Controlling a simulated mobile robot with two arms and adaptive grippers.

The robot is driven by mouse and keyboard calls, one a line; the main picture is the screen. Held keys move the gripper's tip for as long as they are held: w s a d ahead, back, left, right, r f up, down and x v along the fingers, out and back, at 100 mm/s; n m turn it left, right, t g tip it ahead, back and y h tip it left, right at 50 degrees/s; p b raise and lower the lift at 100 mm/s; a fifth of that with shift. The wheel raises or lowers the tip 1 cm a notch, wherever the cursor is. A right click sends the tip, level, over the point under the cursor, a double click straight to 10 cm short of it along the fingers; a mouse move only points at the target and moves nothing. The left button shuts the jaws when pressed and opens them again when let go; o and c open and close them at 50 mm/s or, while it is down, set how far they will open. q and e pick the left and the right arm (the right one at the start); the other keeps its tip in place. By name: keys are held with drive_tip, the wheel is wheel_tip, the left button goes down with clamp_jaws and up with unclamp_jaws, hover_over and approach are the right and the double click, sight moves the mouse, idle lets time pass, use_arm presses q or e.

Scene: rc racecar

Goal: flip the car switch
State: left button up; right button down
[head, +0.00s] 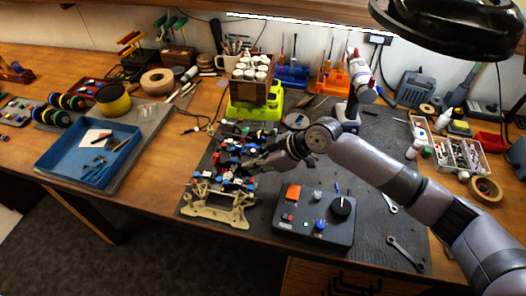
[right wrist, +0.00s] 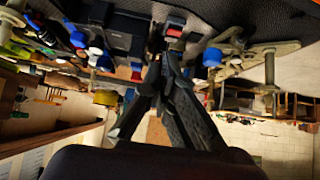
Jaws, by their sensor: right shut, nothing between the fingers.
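The car (head: 220,206) lies on the dark mat in the head view. It has a tan frame at its near end and a dark body crowded with red, blue and white parts. My right gripper (head: 246,168) reaches in from the right, low over the car, with its fingers shut and empty. In the right wrist view the shut fingers (right wrist: 165,62) point at the car's underside-up image, close to a small red switch-like part (right wrist: 174,32). I cannot tell whether the tips touch it. The left gripper is not in view.
A dark control box (head: 315,218) with a knob sits right of the car, below my right arm. A green stand (head: 255,103) is behind the car. A blue tray (head: 70,165) stands at the left. Wrenches (head: 405,252) lie at the mat's right edge.

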sight(247, 176)
drive_tip(key=shift+f, duration=0.75)
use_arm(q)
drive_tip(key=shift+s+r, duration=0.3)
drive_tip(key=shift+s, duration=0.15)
use_arm(e)
drive_tip(key=shift+f, duration=0.25)
drive_tip(key=shift+f, duration=0.25)
drive_tip(key=b, duration=0.1)
drive_tip(key=f+b, duration=0.1)
drive_tip(key=b, duration=0.1)
drive_tip(key=shift+s+d+y, duration=0.1)
drive_tip(key=shift+d+y, duration=0.1)
drive_tip(key=shift+y, duration=0.2)
drive_tip(key=shift+r+p, duration=0.4)
drive_tip(key=shift+p, duration=0.1)
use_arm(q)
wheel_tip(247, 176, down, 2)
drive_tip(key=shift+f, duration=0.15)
use_arm(e)
drive_tip(key=shift+a, duration=0.1)
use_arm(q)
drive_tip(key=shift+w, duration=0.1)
use_arm(e)
drive_tip(key=shift+w+a+r, duration=0.15)
drive_tip(key=shift+a, duration=0.2)
drive_tip(key=shift+w+a+r, duration=0.15)
drive_tip(key=shift+a, duration=0.2)
